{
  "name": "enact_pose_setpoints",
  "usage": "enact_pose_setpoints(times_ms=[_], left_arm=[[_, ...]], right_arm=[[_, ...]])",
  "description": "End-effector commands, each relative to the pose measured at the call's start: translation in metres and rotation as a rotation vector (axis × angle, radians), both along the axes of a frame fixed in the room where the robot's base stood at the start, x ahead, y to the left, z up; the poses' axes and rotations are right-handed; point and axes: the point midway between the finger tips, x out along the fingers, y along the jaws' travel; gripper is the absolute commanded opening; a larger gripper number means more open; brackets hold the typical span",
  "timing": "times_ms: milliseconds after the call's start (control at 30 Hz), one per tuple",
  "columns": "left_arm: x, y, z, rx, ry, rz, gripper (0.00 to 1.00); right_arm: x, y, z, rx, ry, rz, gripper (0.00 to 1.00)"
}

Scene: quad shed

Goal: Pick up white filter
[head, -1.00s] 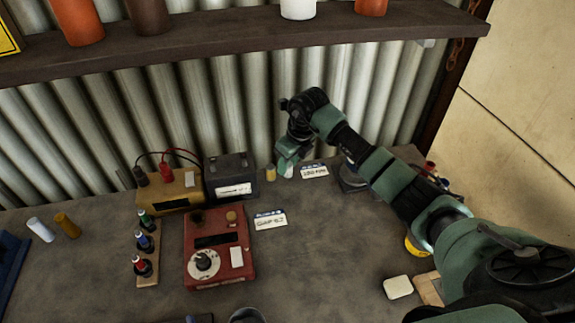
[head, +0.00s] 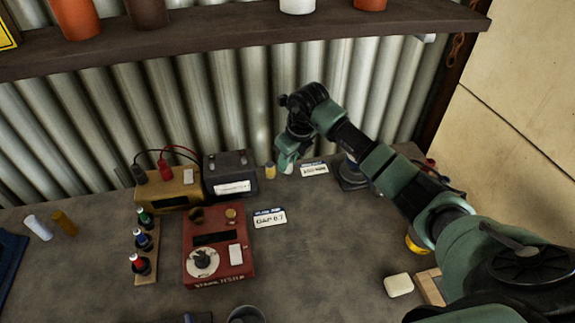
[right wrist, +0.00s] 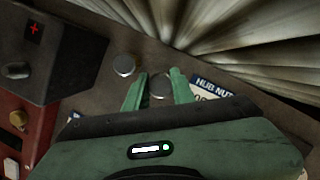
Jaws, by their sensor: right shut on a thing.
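My right gripper (head: 286,163) is at the back of the bench, beside the corrugated wall, with its fingers pointing down. It is shut on a small upright cylinder with a pale side (head: 287,169), which looks like the white filter. In the right wrist view my right gripper (right wrist: 160,88) has its two green fingers on either side of the cylinder's round grey top (right wrist: 160,86); its side is hidden there. A yellow cylinder (head: 270,170) stands just left of it, apart, and also shows in the right wrist view (right wrist: 123,65). My left gripper is not in view.
Paper labels (head: 314,169) lie close to the right of the gripper. A black box (head: 230,175) and a red tester (head: 218,246) stand to the left. A white cylinder (head: 38,228) and an amber one (head: 66,223) lie far left. A shelf (head: 230,47) runs above.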

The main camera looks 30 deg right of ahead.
Motion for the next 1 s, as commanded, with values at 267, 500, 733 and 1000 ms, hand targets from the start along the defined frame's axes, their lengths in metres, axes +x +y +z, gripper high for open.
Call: enact_pose_setpoints(times_ms=[267,500,733,1000], left_arm=[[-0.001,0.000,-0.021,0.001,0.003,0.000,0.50],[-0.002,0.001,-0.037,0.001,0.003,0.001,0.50],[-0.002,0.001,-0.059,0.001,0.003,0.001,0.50],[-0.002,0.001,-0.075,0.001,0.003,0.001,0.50]], right_arm=[[0.002,-0.001,0.048,-0.001,-0.008,-0.001,0.00],[-0.038,0.009,0.054,-0.003,-0.003,0.003,0.00],[-0.107,0.026,0.053,-0.005,-0.004,0.003,0.00],[-0.167,0.042,0.055,-0.004,-0.002,0.002,0.00]])
